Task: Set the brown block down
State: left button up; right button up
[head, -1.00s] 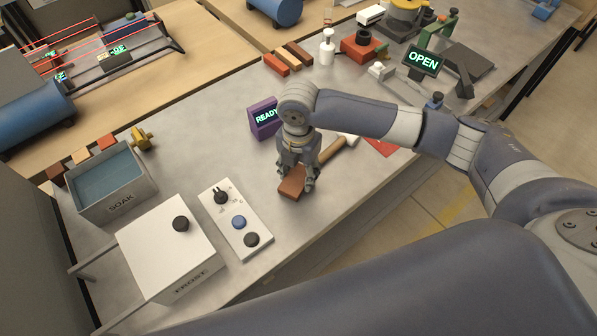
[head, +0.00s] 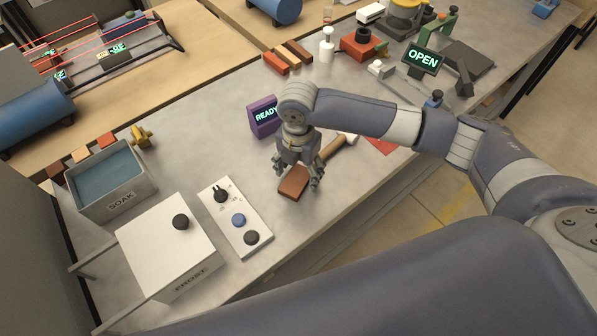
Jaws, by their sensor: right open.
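The brown block (head: 293,184) lies flat on the grey bench near its front edge. My right gripper (head: 298,177) is directly over it, pointing down, with its fingers spread wide. One finger is at the left of the block and the other at its right, and I see no finger pressing on it. The far part of the block is partly hidden by the gripper. My left gripper is not in view.
A wooden-handled mallet (head: 335,148) lies just right of the gripper. A purple READY display (head: 263,117) stands behind it. A control panel (head: 235,217), white FROST box (head: 165,240) and SOAK tub (head: 150,185) stand at left. Bare bench lies between panel and block.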

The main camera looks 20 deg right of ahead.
aim_at(298, 176)
notch_tip(298, 176, up, 11)
jog(key=b, duration=0.1)
jog(key=shift+r+b, duration=0.15)
jog(key=shift+b, duration=0.25)
dwell(0.3)
